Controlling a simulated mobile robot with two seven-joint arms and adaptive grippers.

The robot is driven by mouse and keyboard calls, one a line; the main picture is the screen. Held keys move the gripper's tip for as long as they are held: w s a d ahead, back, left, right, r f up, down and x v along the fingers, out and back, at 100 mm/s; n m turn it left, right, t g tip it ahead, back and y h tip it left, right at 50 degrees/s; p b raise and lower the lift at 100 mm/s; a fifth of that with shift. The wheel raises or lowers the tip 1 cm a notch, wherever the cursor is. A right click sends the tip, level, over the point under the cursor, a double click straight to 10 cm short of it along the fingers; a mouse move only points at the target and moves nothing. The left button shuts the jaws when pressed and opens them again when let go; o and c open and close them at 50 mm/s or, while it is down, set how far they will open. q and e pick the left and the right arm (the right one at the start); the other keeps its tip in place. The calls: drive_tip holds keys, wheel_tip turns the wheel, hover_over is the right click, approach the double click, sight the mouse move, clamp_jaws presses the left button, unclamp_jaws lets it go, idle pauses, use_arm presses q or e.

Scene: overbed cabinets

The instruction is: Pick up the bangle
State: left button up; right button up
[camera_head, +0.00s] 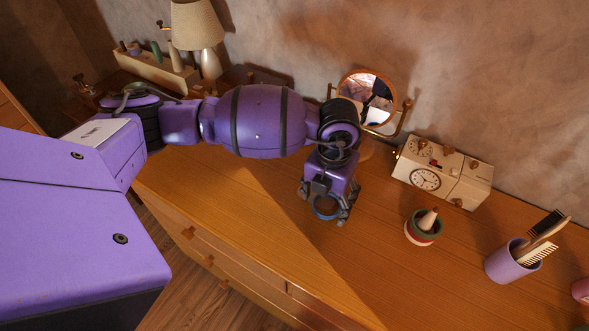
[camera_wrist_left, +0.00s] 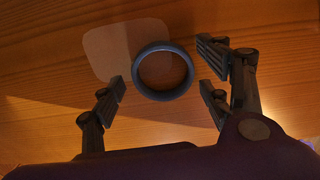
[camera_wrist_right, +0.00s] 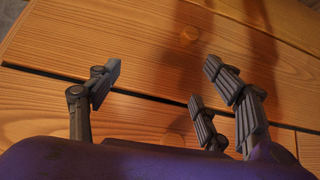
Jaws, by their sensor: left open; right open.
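The bangle is a dark blue ring (camera_wrist_left: 138,70) lying flat on the wooden dresser top, partly over the edge of a pale rounded patch. In the head view the bangle (camera_head: 325,216) shows just below my left gripper (camera_head: 325,206). The left gripper points down and is open. In the left wrist view its fingers (camera_wrist_left: 166,86) stand on either side of the ring, with gaps, and do not grip it. My right gripper (camera_wrist_right: 158,84) is open and empty above bare wooden boards; it is out of the head view.
A round mirror (camera_head: 368,97) stands behind the left gripper. To the right are a cream clock radio (camera_head: 442,173), a small striped bowl (camera_head: 422,228) and a purple cup with combs (camera_head: 512,263). A lamp (camera_head: 197,25) is at the back left. The dresser front is clear.

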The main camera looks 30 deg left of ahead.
use_arm(q)
drive_tip(key=shift+w+r, duration=0.1)
drive_tip(key=c, duration=1)
drive_tip(key=shift+c, duration=0.2)
